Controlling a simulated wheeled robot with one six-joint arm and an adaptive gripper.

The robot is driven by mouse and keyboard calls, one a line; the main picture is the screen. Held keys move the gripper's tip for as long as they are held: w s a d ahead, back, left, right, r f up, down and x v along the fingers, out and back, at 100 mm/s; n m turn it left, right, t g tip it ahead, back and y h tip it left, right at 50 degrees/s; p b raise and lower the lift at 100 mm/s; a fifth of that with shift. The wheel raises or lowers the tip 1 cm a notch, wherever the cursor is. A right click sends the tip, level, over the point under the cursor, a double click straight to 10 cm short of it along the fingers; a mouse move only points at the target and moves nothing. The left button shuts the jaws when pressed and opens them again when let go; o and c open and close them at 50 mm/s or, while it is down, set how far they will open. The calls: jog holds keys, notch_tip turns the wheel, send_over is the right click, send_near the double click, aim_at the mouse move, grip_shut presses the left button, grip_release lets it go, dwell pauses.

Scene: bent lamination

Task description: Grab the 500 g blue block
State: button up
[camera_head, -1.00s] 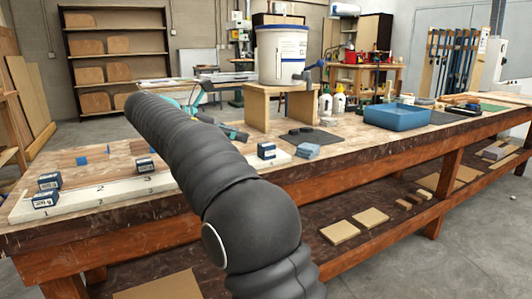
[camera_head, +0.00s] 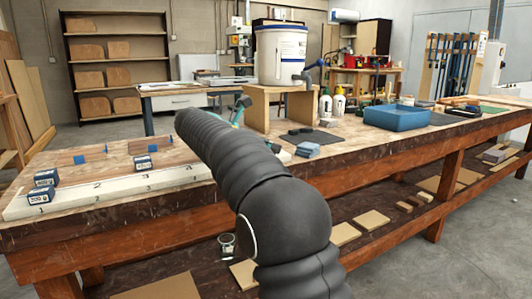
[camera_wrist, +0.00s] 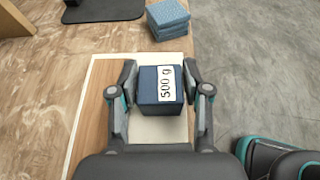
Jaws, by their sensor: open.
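The blue block (camera_wrist: 158,90) with a white "500 g" label sits on a pale strip at the bench edge in the wrist view. My gripper (camera_wrist: 160,72) is open, with one finger on each side of the block. The fingers look very close to its sides; I cannot tell whether they touch it. In the head view my dark arm hides the block and most of my gripper.
A stack of blue pads (camera_wrist: 168,18) lies just beyond the block.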

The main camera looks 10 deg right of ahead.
jog(key=shift+x, duration=1.1)
grip_shut()
jog(key=shift+r, duration=0.15)
